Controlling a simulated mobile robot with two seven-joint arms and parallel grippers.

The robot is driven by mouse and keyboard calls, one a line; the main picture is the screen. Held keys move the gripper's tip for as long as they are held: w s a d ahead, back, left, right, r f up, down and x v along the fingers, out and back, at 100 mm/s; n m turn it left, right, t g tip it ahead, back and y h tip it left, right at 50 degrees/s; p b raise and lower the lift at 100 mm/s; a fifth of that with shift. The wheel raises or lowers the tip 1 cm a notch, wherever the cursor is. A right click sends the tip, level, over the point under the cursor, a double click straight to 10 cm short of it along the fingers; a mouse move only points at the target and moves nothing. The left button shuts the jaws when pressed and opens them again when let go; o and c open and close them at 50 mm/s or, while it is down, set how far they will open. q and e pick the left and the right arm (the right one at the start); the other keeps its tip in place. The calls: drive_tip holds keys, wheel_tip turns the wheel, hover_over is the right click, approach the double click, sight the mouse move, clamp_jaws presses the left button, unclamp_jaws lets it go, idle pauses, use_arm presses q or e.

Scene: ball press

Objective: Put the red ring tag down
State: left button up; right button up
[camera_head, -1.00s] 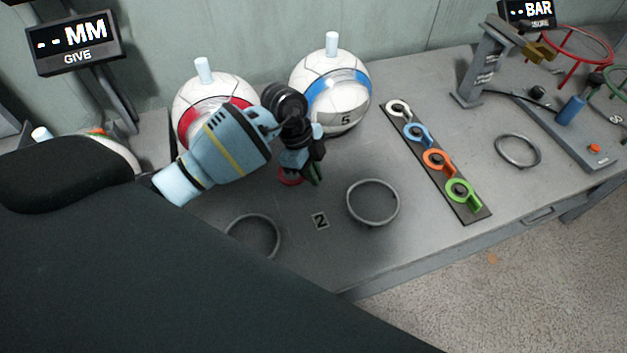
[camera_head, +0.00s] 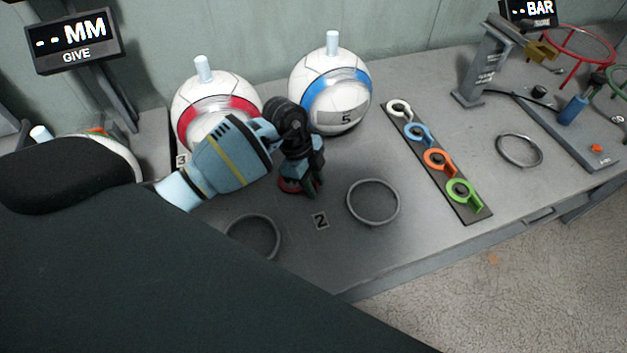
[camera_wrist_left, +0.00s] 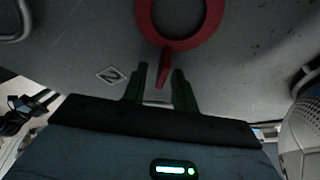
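The red ring tag (camera_wrist_left: 180,18) shows in the left wrist view, apparently lying flat on the grey bench, with its tab (camera_wrist_left: 165,68) pointing at my left gripper (camera_wrist_left: 161,80). The gripper's two green-tipped fingers stand on either side of the tab, with a gap showing on each side, so it looks open. In the head view, my left gripper (camera_head: 308,190) is low over the bench, in front of the two balls. Only a red edge of the tag (camera_head: 288,187) shows there, and the gripper hides the rest. My right gripper is not in view.
A ball with a red band (camera_head: 215,103) and one with a blue band (camera_head: 335,95) stand behind. Grey rings (camera_head: 373,202) and a "2" label (camera_head: 320,221) lie in front. A dark strip (camera_head: 474,213) at right holds white, blue, orange and green tags.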

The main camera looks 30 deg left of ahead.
use_arm(q)
drive_tip(key=shift+r, duration=0.1)
drive_tip(key=p+v, duration=0.1)
drive_tip(key=v, duration=1.1)
